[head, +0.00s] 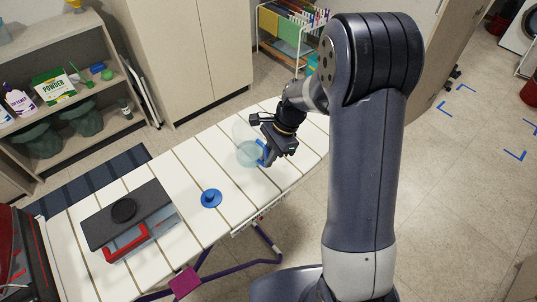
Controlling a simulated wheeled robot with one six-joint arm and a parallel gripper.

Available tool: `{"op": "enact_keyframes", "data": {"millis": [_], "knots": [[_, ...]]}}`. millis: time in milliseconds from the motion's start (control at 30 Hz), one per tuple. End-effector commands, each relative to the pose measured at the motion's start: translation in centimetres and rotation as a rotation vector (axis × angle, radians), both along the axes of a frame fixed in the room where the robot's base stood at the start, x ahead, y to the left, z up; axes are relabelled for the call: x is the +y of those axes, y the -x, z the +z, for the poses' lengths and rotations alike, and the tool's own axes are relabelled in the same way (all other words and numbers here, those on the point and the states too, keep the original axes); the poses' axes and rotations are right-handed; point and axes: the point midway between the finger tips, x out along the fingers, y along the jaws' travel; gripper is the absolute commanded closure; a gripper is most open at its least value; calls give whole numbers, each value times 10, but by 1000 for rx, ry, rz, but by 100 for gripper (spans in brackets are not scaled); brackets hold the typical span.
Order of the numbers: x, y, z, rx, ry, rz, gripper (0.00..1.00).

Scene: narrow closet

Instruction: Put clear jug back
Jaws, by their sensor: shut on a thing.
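The clear jug (246,150) is see-through with a blue handle, near the right end of the white slatted board in the head view. My gripper (264,146) is at the jug's right side, shut on it at the blue handle. My gripper partly covers the handle. I cannot tell whether the jug's base touches the board. A round blue lid (211,198) with a knob lies on the board, left of and nearer than the jug.
A grey box with a red handle (128,222) stands on the board's left part. A shelf (90,110) with bottles and a powder box stands at the left. A drying rack (290,30) stands behind.

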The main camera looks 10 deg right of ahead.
Motion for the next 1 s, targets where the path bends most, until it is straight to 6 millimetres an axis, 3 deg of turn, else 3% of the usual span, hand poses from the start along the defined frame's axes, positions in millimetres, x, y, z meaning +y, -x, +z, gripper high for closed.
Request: {"op": "enact_keyframes", "data": {"millis": [267, 300, 567, 833, 1000], "knots": [[0, -1, -1, -3, 0, 0, 100], [0, 0, -3, -2, 0, -1, 88], [0, 0, -2, -2, 0, 0, 67], [0, -1, 1, -2, 0, 0, 67], [-7, -4, 18, -8, 0, -1, 67]]}}
